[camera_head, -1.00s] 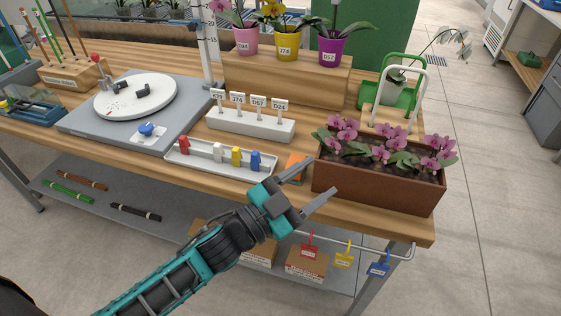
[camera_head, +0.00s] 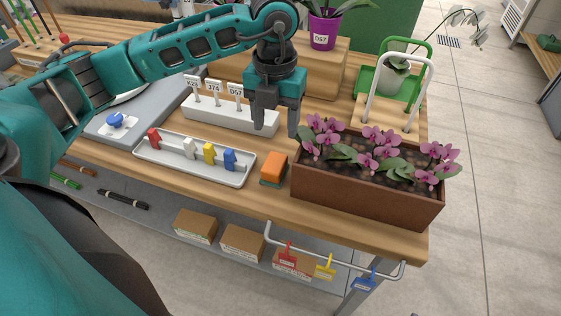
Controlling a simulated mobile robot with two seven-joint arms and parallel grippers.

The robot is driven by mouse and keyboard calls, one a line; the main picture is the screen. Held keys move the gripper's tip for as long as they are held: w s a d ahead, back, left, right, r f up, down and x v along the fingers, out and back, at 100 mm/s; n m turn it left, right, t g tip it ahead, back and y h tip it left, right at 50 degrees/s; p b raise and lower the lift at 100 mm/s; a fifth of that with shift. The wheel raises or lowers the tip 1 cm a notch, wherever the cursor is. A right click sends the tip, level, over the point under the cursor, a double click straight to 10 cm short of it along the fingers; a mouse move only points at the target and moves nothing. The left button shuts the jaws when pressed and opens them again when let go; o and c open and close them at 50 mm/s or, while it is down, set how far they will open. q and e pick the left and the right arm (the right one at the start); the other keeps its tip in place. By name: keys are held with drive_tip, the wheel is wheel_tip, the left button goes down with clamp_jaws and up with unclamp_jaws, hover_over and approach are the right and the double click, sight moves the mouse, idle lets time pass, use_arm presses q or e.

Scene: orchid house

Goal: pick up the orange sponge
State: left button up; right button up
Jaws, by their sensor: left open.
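The orange sponge (camera_head: 274,167) lies on the wooden table between the white clip tray and the brown planter. It is a small orange block with a dark green layer at its base. My left gripper (camera_head: 276,132) points down above and just behind the sponge. Its two dark fingers are apart, with nothing between them, and they do not appear to touch the sponge. My right gripper is not in view.
The planter (camera_head: 360,197) with pink orchids stands close right of the sponge. The white tray (camera_head: 150,156) with coloured clips is close left. A white label block (camera_head: 229,116) stands behind. The table's front edge is just ahead of the sponge.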

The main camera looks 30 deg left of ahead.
use_arm(q)
hover_over(275, 162)
wheel_tip(275, 162, down, 6)
drive_tip(key=shift+d+r, duration=0.1)
drive_tip(key=shift+f, duration=3.2)
drive_tip(key=c, duration=0.7)
wheel_tip(275, 162, up, 20)
drive_tip(key=shift+r+p, duration=0.1)
drive_tip(key=shift+p, duration=0.3)
